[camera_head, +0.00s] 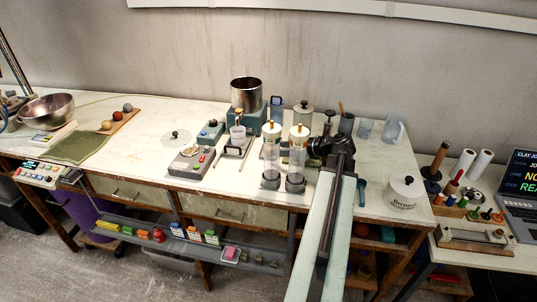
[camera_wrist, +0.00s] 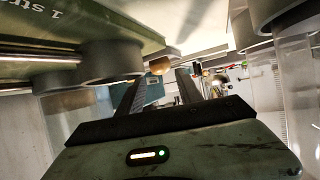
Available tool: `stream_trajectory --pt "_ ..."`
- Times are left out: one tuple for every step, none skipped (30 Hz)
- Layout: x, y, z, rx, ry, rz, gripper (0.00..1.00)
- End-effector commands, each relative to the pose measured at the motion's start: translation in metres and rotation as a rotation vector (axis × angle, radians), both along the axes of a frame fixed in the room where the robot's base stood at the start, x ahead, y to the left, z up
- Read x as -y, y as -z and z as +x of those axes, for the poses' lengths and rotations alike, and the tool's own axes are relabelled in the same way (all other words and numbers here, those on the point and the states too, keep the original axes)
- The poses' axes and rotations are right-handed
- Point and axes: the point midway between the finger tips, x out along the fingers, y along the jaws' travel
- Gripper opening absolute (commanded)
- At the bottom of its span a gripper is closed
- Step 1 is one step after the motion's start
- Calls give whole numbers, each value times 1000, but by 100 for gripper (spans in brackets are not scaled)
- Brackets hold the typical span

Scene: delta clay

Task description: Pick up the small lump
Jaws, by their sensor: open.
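Small round lumps lie on a wooden board (camera_head: 120,122) at the left of the table in the head view. One is tan (camera_head: 106,125) at the board's near end, and one is dark grey (camera_head: 115,115) or brownish; a reddish one (camera_head: 127,107) sits at the far end. I cannot tell which is the small lump. My gripper (camera_wrist: 160,90) is open in the wrist view, with nothing between its fingers. A tan round thing (camera_wrist: 160,65) shows beyond the fingertips, apart from them. In the head view my gripper is far right of the board, by the clear cylinders.
Two clear cylinders (camera_head: 271,155) with white tops stand beside my gripper. A metal pot (camera_head: 246,94), a grey scale (camera_head: 191,161) and a white lidded jar (camera_head: 403,192) are on the table. A green cloth (camera_head: 80,146) and a steel bowl (camera_head: 47,112) are at the left.

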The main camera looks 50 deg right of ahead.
Motion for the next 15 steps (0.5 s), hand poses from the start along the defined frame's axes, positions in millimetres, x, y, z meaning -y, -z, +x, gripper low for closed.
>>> stream_trajectory --pt "-1 2 3 0 -1 0 43" --pt "-1 4 5 0 -1 0 43" --pt "-2 7 10 0 -1 0 43" --pt "-3 10 14 0 -2 0 43" --pt "-4 12 18 0 -3 0 43" --pt "-5 16 25 0 -4 0 43" --pt "-6 19 30 0 -3 -1 43" --pt "-7 21 35 0 -3 -1 43" --pt "-8 23 41 0 -3 0 43" --pt "-8 24 43 0 -2 0 43" --pt "-8 24 45 0 -1 0 43" --pt "-9 23 46 0 0 0 43" --pt "-9 23 46 0 0 0 43" --pt "-9 22 45 0 0 0 43" --pt "-9 22 45 0 0 0 43"
